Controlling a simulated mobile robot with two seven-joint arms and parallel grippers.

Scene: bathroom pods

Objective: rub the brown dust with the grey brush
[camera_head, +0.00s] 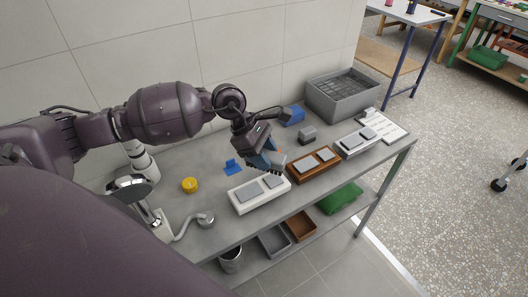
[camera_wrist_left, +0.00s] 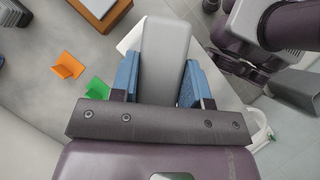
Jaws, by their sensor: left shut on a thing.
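My left gripper (camera_head: 266,158) has blue fingers and is shut on the grey brush (camera_head: 278,162). It holds the brush, dark bristles downward, close above the far right end of a white block with grey pads (camera_head: 240,204); I cannot tell whether they touch. In the left wrist view the left gripper (camera_wrist_left: 163,78) grips the brush's long grey body (camera_wrist_left: 166,48) between both fingers. The brush hides part of the white block (camera_wrist_left: 131,37) there. I cannot make out any brown dust. My right gripper is not in view.
A brown block with grey pads (camera_head: 301,176) and another white block (camera_head: 349,151) stand to the right on the grey bench (camera_head: 204,175). A grey crate (camera_head: 343,104) is at the back.

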